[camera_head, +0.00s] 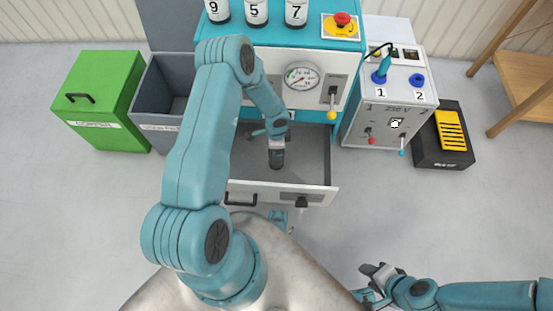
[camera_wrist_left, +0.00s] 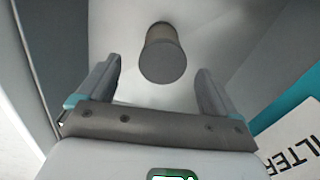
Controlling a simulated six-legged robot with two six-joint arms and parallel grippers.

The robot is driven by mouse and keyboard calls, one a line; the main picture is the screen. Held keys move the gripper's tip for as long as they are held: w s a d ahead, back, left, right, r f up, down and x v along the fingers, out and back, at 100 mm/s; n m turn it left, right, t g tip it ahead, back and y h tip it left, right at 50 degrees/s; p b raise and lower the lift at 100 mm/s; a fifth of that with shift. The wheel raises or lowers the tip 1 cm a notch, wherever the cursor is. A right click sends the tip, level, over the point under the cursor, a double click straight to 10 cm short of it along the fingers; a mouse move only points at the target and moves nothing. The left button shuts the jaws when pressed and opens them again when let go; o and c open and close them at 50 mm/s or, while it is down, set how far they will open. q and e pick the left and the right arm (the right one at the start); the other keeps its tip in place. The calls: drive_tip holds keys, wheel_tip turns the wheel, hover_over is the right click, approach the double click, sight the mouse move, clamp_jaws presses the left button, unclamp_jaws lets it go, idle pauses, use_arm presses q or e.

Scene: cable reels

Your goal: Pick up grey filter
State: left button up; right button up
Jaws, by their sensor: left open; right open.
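The grey filter (camera_head: 277,158) is a dark grey cylinder inside the open drawer (camera_head: 322,193). In the left wrist view the filter (camera_wrist_left: 163,62) shows its round grey end and a tan band behind it. My left gripper (camera_head: 274,133) reaches down into the drawer, close to the filter. In the wrist view its two fingers (camera_wrist_left: 160,84) are apart, with the filter between and beyond them; I see no contact. My right gripper (camera_head: 365,282) is open and empty at the lower right, away from the drawer.
The teal machine with a gauge (camera_head: 301,77) stands behind the drawer. A green box (camera_head: 100,95) and a grey bin (camera_head: 160,115) are at left. A white panel box (camera_head: 390,125) and black case (camera_head: 443,150) are at right. The drawer walls surround my left gripper.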

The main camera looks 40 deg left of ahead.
use_arm(q)
wheel_tip(320, 180, down, 6)
drive_tip(key=shift+w+a+r+b, duration=0.1)
drive_tip(key=shift+w+b, duration=0.05)
drive_tip(key=shift+b, duration=1.1)
drive_tip(key=c, duration=1.2)
